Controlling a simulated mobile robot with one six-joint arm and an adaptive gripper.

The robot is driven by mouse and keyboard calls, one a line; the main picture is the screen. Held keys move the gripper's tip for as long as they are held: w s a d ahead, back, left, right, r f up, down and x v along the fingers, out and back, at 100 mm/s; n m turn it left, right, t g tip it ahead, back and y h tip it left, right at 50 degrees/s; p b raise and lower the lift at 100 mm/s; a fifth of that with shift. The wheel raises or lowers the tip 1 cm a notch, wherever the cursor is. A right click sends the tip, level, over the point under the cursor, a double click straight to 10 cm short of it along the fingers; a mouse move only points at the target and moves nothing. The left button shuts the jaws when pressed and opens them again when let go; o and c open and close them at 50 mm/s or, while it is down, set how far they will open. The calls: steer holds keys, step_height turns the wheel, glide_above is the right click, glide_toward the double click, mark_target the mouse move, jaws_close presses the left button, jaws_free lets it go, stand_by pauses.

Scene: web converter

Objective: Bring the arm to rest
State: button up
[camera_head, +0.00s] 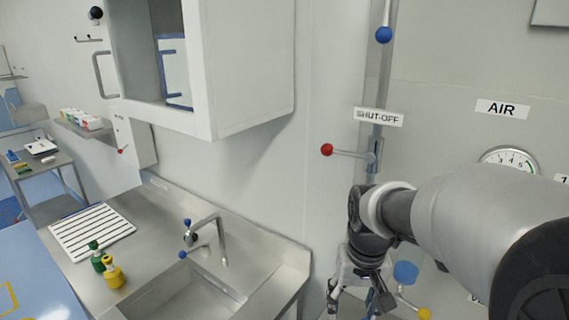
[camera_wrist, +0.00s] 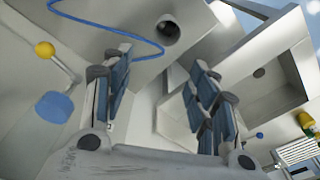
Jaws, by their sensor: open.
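My gripper (camera_head: 355,300) hangs at the lower right of the head view, pointing down in front of the wall, to the right of the sink counter. In the wrist view my gripper (camera_wrist: 160,95) shows its blue-padded fingers spread apart with nothing between them. My arm reaches in from the right edge of the head view, with its forearm roughly level. The fingertips are partly cut off by the bottom edge of the head view.
A red-ball lever (camera_head: 327,150) marked SHUT-OFF sticks out above my gripper. A blue knob (camera_head: 405,272) and yellow ball (camera_head: 424,313) sit close to its right. A steel sink (camera_head: 190,292), tap (camera_head: 222,240) and wall cabinet (camera_head: 245,70) stand left.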

steer(key=s+n+t+b, duration=0.1)
steer(key=s+t+b, duration=0.2)
steer(key=s, duration=1.5)
steer(key=shift+s+t+b, duration=0.3)
steer(key=shift+b, duration=0.9)
